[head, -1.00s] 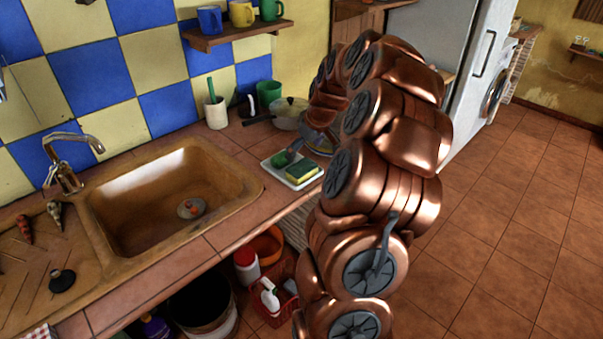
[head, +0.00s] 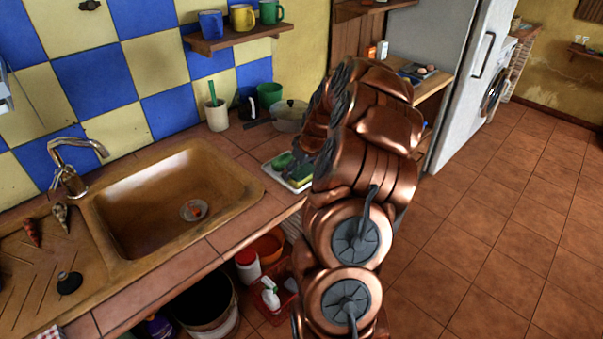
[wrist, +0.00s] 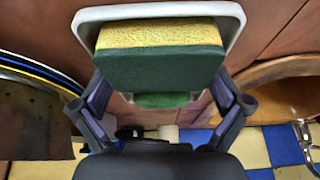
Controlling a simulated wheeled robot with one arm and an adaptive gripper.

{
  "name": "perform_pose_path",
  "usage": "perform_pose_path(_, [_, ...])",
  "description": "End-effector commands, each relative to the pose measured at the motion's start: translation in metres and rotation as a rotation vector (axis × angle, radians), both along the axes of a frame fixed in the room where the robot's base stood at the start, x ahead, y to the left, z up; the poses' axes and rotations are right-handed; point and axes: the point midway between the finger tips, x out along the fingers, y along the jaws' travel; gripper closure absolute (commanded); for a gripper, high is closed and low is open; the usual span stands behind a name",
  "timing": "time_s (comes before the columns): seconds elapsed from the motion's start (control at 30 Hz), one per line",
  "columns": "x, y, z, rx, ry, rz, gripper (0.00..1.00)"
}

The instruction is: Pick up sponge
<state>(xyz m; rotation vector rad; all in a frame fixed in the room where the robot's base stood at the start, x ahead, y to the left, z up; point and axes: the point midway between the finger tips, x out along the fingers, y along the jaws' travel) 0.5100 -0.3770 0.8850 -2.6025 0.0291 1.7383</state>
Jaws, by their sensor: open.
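The sponge (wrist: 160,62), yellow on one layer and green on the other, sits in a white tray (wrist: 236,16) on the tiled counter. In the head view the sponge (head: 301,182) is partly hidden behind my arm. In the wrist view my gripper (wrist: 160,84) is open, with one finger on each side of the sponge's near end. I cannot tell whether the fingers touch it. Its jaws hold nothing.
A smaller green item (head: 282,160) lies in the tray beside the sponge. A lidded pot (head: 289,116) stands behind the tray. The brown sink (head: 165,195) is to the left.

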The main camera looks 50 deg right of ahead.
Motion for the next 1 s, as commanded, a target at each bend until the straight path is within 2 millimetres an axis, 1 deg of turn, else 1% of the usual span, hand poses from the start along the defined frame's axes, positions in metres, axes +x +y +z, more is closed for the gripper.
perform_pose_path(0.13, [0.000,0.000,0.000,0.000,0.000,0.000,0.00])
perform_pose_path(0.17, [0.000,0.000,0.000,0.000,0.000,0.000,0.02])
perform_pose_path(0.4, [0.000,0.000,0.000,0.000,0.000,0.000,0.27])
perform_pose_path(0.63, [0.000,0.000,0.000,0.001,0.000,0.000,0.28])
perform_pose_path(0.77, [0.000,0.000,0.004,0.000,0.000,0.001,0.28])
perform_pose_path(0.87, [0.000,0.000,0.011,0.001,0.000,0.001,0.28])
perform_pose_path(1.0, [0.001,-0.001,0.028,-0.005,-0.005,0.000,0.28])
